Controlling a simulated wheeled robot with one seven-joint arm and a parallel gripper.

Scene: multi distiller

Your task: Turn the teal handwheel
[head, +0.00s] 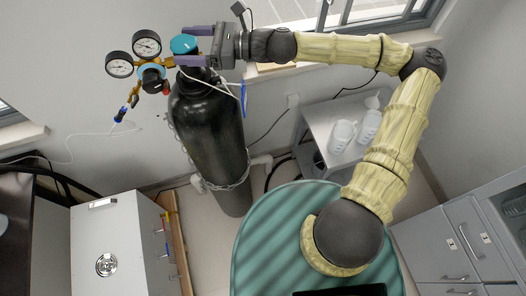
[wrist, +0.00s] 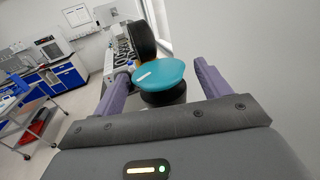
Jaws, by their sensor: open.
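The teal handwheel (head: 184,44) sits on top of a black gas cylinder (head: 208,125) in the head view. In the wrist view the handwheel (wrist: 159,75) shows as a teal disc with a small white mark, lying between my two purple fingers. My gripper (head: 196,46) is open, with one finger on either side of the wheel; it also shows in the wrist view (wrist: 155,80). A gap shows between the wheel and the right finger in the wrist view. I cannot tell whether the left finger touches the wheel.
A regulator with two round gauges (head: 147,43) is fixed left of the wheel, close to my fingers. A white cable hangs by the cylinder. A window (head: 345,14) is behind my arm. A small grey table (head: 325,122) with white bottles stands to the right.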

